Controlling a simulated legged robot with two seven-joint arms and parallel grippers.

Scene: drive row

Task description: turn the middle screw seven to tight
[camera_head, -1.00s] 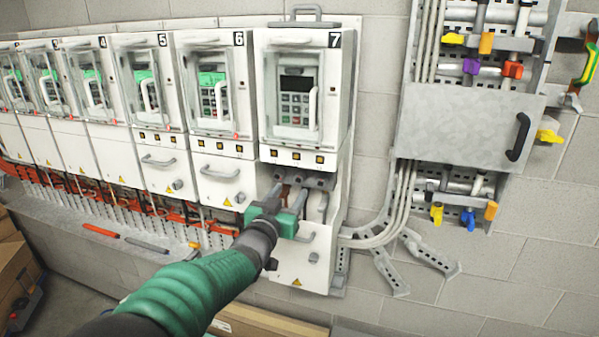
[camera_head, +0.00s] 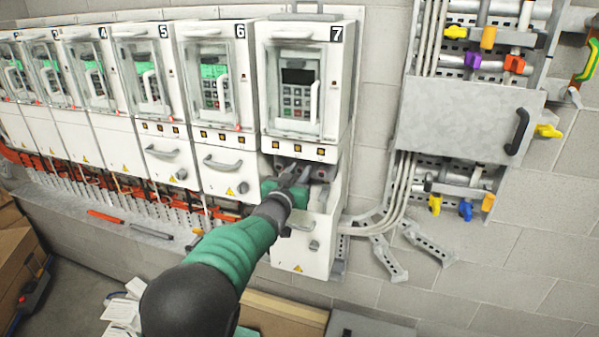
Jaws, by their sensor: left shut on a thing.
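Drive seven (camera_head: 304,80) is the rightmost white cabinet, with a dark display and keypad. Below it is an open terminal bay (camera_head: 324,172), above a white lower cover (camera_head: 305,252) with a grey handle. My left gripper (camera_head: 293,176) reaches into this bay from the front. Its fingers are shut on the middle screw, which they and the green gripper body mostly hide. The screw's turn cannot be made out. My right gripper is not in view.
Drives six (camera_head: 213,85) and five (camera_head: 152,80) stand close on the left. A ledge (camera_head: 120,222) holding tools runs below the drives.

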